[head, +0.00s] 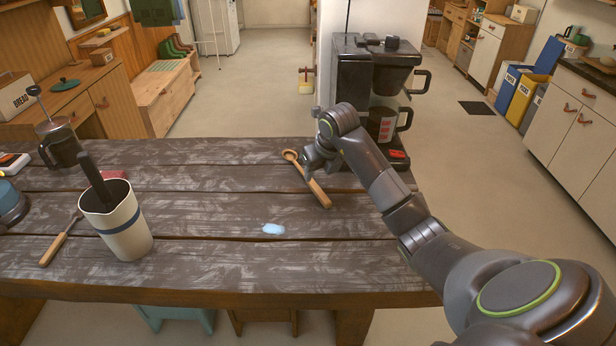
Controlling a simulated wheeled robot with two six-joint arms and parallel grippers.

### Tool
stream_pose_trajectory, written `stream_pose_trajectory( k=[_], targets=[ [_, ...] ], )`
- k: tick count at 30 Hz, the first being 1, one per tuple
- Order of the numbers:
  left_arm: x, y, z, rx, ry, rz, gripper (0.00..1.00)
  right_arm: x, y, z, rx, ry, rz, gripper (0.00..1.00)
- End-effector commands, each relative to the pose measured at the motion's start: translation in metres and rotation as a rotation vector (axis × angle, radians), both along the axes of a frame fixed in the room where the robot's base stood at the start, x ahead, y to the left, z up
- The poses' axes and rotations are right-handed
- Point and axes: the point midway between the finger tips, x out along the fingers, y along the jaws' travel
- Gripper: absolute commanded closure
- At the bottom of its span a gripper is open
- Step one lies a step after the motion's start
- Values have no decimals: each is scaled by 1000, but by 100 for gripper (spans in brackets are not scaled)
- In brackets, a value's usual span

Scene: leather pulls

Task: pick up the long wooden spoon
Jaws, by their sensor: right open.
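The long wooden spoon (319,194) lies on the dark plank table (210,190), right of its middle. Its bowl points to the far left and its handle runs toward the near right. My right gripper (309,173) is over the middle of the spoon, with its jaws open. The gripper hides part of the spoon's shaft. I cannot tell whether the fingers touch it. My left gripper is out of view.
A coffee machine (352,75) stands just behind my right gripper, with a carafe (383,122) in it. A blue-white patch (273,229) lies nearer. A white container (118,225), a wooden-handled utensil (58,243) and a French press (62,146) are at left.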

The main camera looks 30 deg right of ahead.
Motion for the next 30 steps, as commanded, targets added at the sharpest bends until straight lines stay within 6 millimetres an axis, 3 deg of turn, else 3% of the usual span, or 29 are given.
stream_pose_trajectory(
  k=[7,13,30],
  targets=[
    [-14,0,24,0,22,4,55,7,2,-24,3,5,-1,56],
    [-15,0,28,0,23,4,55,15,1,-44,1,2,-1,56],
    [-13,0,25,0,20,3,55,16,1,-50,0,0,-1,56]
  ],
)
